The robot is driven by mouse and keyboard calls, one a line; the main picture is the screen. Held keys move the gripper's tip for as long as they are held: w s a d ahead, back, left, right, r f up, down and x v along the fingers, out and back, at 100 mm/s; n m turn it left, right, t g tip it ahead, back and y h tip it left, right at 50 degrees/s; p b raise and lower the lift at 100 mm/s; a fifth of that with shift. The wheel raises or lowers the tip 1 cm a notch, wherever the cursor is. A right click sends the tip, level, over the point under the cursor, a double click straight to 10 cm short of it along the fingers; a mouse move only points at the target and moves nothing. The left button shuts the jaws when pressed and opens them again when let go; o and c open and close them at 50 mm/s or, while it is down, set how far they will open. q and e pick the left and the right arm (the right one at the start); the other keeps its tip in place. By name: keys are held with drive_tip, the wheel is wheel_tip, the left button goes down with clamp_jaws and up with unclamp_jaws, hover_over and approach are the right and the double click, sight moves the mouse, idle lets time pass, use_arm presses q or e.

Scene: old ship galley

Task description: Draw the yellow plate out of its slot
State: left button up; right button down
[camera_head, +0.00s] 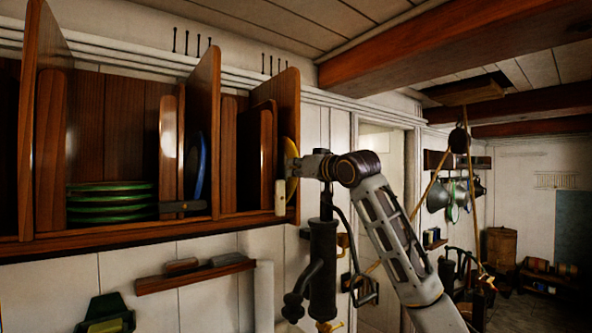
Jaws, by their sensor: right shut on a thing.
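The yellow plate (291,155) shows nearly edge-on at the right end of the wooden rack (130,237), beside the end panel. My right gripper (299,167) reaches in from the right and is shut on the plate. The gripper hides part of the plate, and I cannot tell how much of the plate is still inside the slot. My left gripper is not in view.
Green plates (110,203) lie stacked in the left compartment, and a blue plate (194,166) stands in another slot. A dark hand pump (323,258) stands below my right arm. A small wooden shelf (195,274) is under the rack. The doorway lies behind my arm.

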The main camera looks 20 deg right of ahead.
drive_tip(key=shift+r, duration=1.3)
idle(0.5)
drive_tip(key=shift+s, duration=0.1)
drive_tip(key=b+v, duration=0.7)
drive_tip(key=v, duration=1.5)
drive_tip(key=shift+d, duration=0.4)
idle(3.2)
drive_tip(key=shift+w, duration=0.2)
